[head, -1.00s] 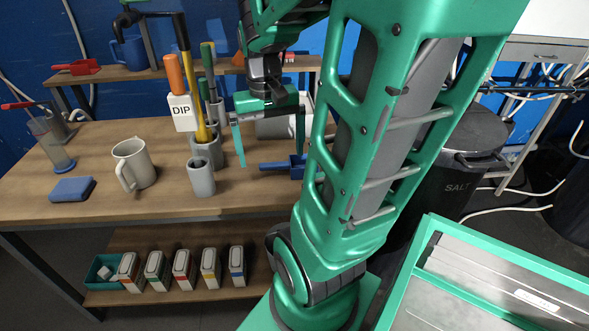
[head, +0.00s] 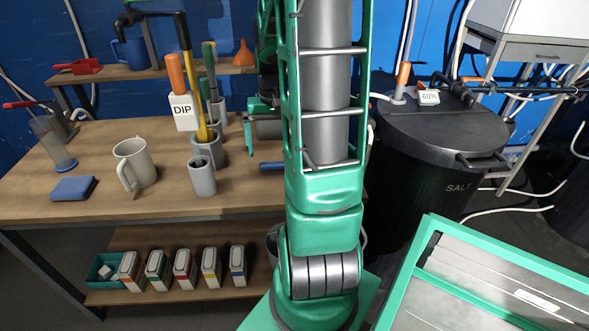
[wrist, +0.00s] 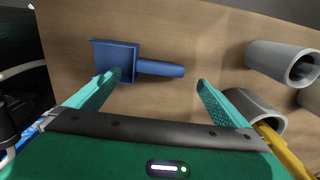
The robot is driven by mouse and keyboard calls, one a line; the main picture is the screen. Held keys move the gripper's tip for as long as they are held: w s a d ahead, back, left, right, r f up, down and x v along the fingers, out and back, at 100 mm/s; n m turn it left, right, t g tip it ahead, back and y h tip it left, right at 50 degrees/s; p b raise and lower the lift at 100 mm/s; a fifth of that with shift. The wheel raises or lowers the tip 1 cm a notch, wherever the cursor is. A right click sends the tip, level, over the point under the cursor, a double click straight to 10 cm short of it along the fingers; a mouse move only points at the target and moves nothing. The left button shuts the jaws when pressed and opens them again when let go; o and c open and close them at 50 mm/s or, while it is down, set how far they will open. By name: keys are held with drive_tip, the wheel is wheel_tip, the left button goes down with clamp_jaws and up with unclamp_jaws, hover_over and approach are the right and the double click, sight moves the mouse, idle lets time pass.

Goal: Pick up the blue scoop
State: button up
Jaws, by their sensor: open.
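The blue scoop (wrist: 113,60) lies on the wooden table in the wrist view, its square head to the left and its handle (wrist: 160,68) pointing right. In the head view only its handle end (head: 271,166) shows; my arm hides the rest. My gripper (wrist: 158,78) is open and empty, with its fingers spread to either side of the handle in the picture. The left fingertip overlaps the lower edge of the scoop's head; I cannot tell whether they touch. In the head view my gripper is mostly hidden behind my arm.
Grey holders (wrist: 285,64) stand right of the scoop in the wrist view. The table also bears a beige mug (head: 140,160), a grey cup (head: 201,178) and a blue sponge (head: 73,188). A black salt bin (head: 440,165) stands to the right. A red scoop (head: 78,67) lies on the shelf.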

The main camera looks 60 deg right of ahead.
sight(275, 163)
drive_tip(key=shift+s+a+f, duration=0.1)
drive_tip(key=shift+f, duration=2.55)
drive_tip(key=shift+c, duration=0.7)
drive_tip(key=c, duration=1)
drive_tip(key=shift+r, duration=0.1)
drive_tip(key=shift+c, duration=0.2)
